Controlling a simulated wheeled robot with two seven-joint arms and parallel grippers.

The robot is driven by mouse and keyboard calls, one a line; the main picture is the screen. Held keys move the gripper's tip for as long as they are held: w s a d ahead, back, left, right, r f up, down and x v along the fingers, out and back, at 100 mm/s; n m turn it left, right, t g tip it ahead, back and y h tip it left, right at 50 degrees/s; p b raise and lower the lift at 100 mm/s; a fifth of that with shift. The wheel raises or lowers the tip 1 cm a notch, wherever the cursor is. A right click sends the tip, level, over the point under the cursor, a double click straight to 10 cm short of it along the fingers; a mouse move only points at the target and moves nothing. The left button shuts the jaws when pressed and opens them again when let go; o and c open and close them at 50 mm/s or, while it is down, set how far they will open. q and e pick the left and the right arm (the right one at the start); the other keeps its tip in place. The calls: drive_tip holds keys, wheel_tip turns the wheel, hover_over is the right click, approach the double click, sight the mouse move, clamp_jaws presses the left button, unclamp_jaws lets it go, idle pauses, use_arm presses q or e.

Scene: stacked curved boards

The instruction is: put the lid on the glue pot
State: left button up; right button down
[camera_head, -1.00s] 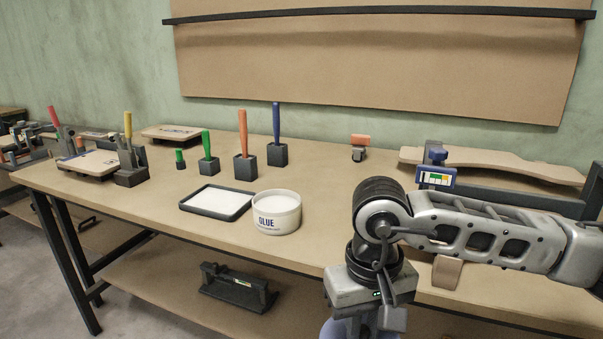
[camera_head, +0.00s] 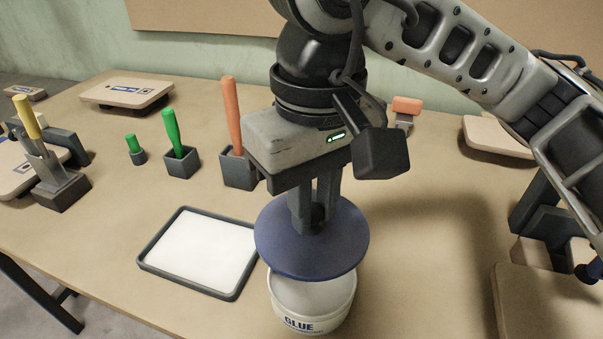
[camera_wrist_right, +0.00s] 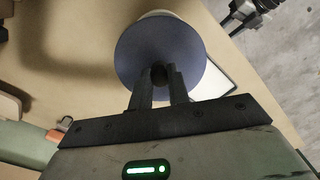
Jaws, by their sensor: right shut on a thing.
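The blue round lid (camera_head: 275,237) hangs level above the white glue pot (camera_head: 318,318) in the head view, with a gap showing between lid and pot rim. My right gripper (camera_head: 318,212) is shut on the dark knob at the lid's centre. In the right wrist view the lid (camera_wrist_right: 160,45) hides nearly all of the pot, with only a pale sliver of rim past its far edge. The knob sits between the fingertips (camera_wrist_right: 160,78) there. The pot's open mouth is partly covered from sight by the lid. My left gripper is not in view.
A dark-rimmed tray with a white sheet (camera_head: 150,265) lies just left of the pot. Holders with green (camera_head: 180,160) and orange (camera_head: 238,168) handled tools stand behind it. Curved boards (camera_head: 127,92) lie farther back.

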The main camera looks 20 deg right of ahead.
sight(315, 230)
drive_tip(key=shift+s+f, duration=0.3)
drive_tip(key=shift+f, duration=0.05)
drive_tip(key=shift+s+f+b, duration=0.1)
drive_tip(key=shift+f+b, duration=0.2)
drive_tip(key=shift+f, duration=0.05)
wheel_tip(315, 230, down, 4)
drive_tip(key=shift+r+b, duration=0.2)
drive_tip(key=shift+b, duration=0.85)
drive_tip(key=shift+f+b, duration=0.55)
drive_tip(key=shift+b, duration=0.15)
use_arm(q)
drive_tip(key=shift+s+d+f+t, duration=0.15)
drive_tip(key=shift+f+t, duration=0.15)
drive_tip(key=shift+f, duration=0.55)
use_arm(e)
drive_tip(key=shift+f, duration=0.1)
use_arm(q)
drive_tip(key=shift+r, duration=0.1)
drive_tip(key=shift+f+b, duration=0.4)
drive_tip(key=shift+b, duration=0.05)
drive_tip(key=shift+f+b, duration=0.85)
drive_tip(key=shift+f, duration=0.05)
use_arm(e)
drive_tip(key=shift+f, duration=0.7)
drive_tip(key=c, duration=1.3)
unclamp_jaws()
